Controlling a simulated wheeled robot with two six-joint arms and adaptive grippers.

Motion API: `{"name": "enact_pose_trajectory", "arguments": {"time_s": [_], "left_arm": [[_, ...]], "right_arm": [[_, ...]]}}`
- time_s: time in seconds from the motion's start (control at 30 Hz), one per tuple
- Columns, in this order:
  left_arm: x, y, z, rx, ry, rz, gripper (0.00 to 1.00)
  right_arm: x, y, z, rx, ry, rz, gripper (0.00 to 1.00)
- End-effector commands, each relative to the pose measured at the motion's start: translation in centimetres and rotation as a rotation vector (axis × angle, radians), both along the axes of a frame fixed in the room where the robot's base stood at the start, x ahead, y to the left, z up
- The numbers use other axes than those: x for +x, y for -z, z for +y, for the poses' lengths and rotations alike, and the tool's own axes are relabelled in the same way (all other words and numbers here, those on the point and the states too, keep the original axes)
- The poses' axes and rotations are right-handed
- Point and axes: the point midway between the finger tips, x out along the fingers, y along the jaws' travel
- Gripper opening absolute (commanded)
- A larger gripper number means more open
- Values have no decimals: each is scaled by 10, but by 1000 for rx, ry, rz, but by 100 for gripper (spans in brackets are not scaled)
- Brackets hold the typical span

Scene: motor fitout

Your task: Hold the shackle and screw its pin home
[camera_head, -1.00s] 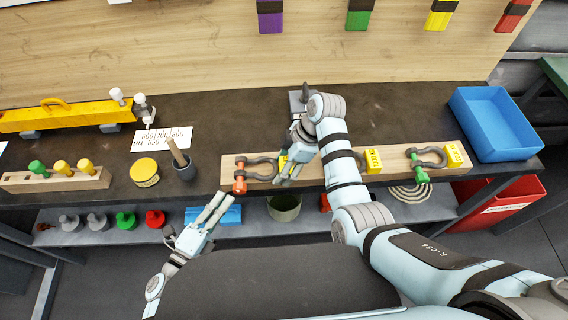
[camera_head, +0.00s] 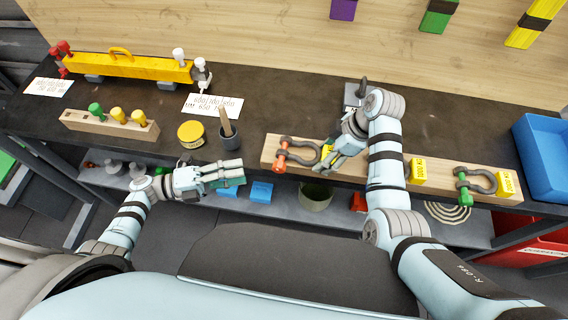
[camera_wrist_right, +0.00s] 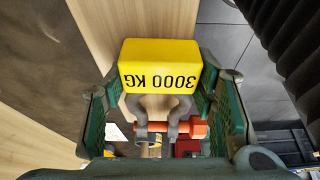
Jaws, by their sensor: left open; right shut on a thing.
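The grey shackle (camera_head: 303,146) with an orange pin (camera_head: 281,156) lies at the left end of a wooden board (camera_head: 395,173). My right gripper (camera_head: 338,150) is shut on the shackle at its yellow end. The right wrist view shows the yellow block marked 3000 KG (camera_wrist_right: 160,65) between the fingers, with the grey bow (camera_wrist_right: 143,108) and orange pin (camera_wrist_right: 192,129) below it. Whether the pin is fully seated is too small to tell. My left gripper (camera_head: 238,172) is open and empty, left of the shackle and in front of the bench edge.
A second shackle with a green pin (camera_head: 462,188) lies on the board's right end. A blue bin (camera_head: 545,160) is at the right. A lower shelf (camera_head: 330,210) runs below the bench.

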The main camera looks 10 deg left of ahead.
Motion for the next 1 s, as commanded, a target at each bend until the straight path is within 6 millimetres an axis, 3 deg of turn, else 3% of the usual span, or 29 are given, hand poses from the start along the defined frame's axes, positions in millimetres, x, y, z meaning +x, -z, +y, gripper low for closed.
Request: {"name": "enact_pose_trajectory", "arguments": {"time_s": [0.07,0.13,0.4,0.53,0.87,1.0], "left_arm": [[3,-3,2,0,26,10,47],[6,-3,-8,-3,32,13,47],[30,-2,-74,-5,30,10,47],[38,-1,-96,-3,29,11,47],[41,0,-106,-1,29,12,47],[41,0,-106,-1,29,12,27]], "right_arm": [[0,0,0,1,0,0,18],[0,0,0,1,0,1,18],[0,0,0,1,0,0,18],[0,0,0,1,0,0,18],[0,0,0,1,0,0,18],[0,0,0,1,0,0,18]]}}
